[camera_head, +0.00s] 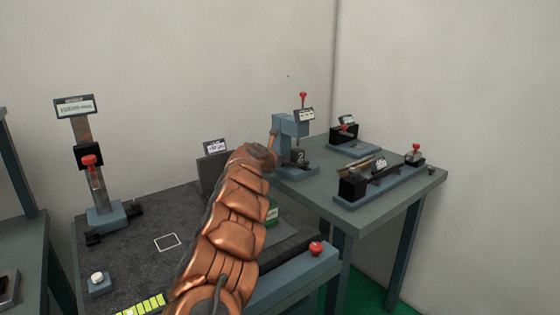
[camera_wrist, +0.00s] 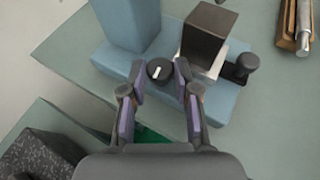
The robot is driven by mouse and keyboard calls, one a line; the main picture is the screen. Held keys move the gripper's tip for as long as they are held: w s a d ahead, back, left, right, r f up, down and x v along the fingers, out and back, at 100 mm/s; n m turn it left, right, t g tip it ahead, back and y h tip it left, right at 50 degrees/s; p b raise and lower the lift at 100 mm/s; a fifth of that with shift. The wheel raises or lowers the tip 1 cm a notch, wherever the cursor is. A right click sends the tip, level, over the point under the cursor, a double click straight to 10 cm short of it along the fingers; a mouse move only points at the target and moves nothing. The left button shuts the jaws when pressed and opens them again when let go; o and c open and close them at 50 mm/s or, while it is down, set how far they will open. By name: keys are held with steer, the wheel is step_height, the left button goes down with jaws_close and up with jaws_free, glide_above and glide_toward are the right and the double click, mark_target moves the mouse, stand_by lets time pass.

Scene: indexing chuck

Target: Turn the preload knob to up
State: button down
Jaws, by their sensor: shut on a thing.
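The preload knob (camera_wrist: 160,70) is a small dark round knob with a short white mark, on the front of a blue fixture base (camera_wrist: 215,103). The mark lies slantwise, closer to level than to upright in the wrist view. My gripper (camera_wrist: 160,75) has one finger on each side of the knob and is shut on it. In the head view the blue fixture (camera_head: 288,126) stands on the right bench. There my copper-coloured arm reaches toward it, and I cannot make out the knob or fingertips.
A dark block (camera_wrist: 207,35) on a white piece and a small black knob (camera_wrist: 246,63) sit right of the gripper. The fixture's blue column (camera_wrist: 125,20) rises at upper left. A rail fixture (camera_head: 380,178) stands farther right on the bench (camera_head: 320,200).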

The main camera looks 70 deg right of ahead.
steer(key=shift+s+r+n+t+y+p, duration=0.2)
steer(key=shift+n+t+p, duration=0.55)
steer(key=shift+p, duration=0.65)
steer(key=shift+s+r+n+t+y+p, duration=0.15)
steer(key=shift+n+t+p, duration=0.6)
steer(key=shift+p, duration=0.6)
steer(key=shift+f+t+p, duration=0.15)
steer(key=shift+t+p, duration=0.35)
steer(key=shift+p, duration=0.3)
steer(key=shift+f+n+t+p, duration=0.2)
steer(key=shift+n+t+p, duration=0.2)
steer(key=shift+n+p, duration=0.3)
steer(key=c, duration=0.9)
jaws_free()
steer(key=shift+s, duration=0.1)
steer(key=shift+w+f+m+g+b, duration=0.2)
steer(key=shift+f+m+g+b, duration=0.15)
steer(key=shift+b, duration=0.75)
steer(key=m+g+b, duration=0.1)
steer(key=b, duration=0.1)
steer(key=shift+r+b, duration=0.1)
steer(key=shift+b, duration=0.3)
